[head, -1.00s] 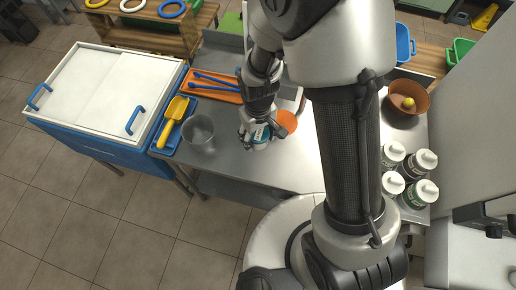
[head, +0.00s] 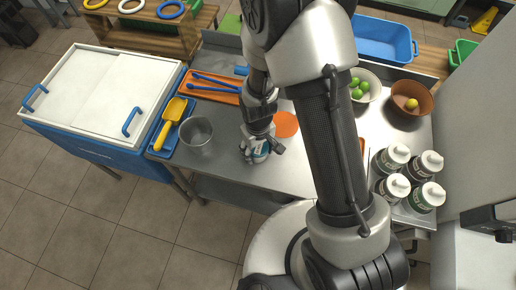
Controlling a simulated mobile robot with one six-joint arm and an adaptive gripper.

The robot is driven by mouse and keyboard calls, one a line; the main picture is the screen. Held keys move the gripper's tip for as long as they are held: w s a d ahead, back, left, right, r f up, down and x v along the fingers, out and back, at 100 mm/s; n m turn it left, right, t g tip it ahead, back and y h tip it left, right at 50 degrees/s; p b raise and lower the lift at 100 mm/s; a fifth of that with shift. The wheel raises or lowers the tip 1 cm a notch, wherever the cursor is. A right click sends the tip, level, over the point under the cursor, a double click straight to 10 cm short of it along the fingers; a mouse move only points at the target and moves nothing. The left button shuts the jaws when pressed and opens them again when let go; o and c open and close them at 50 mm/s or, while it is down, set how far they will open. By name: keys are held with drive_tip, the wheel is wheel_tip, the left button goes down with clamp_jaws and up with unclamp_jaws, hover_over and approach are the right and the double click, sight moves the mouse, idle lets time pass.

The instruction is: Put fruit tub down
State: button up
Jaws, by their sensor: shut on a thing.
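The fruit tub (head: 260,154) is a small pale tub with a teal band, seen in the head view near the front edge of the steel table. My gripper (head: 261,151) is shut on it from above. The fingers hide much of the tub. I cannot tell whether its base touches the table.
An orange tray (head: 212,86) and a yellow scoop (head: 173,114) lie farther left. Bowls (head: 411,98) and several bottles (head: 395,157) stand at right.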

drive_tip(key=o, duration=1.2)
drive_tip(key=shift+f, duration=0.1)
wheel_tip(320, 180, up, 12)
drive_tip(key=p, duration=0.4)
drive_tip(key=shift+r, duration=0.25)
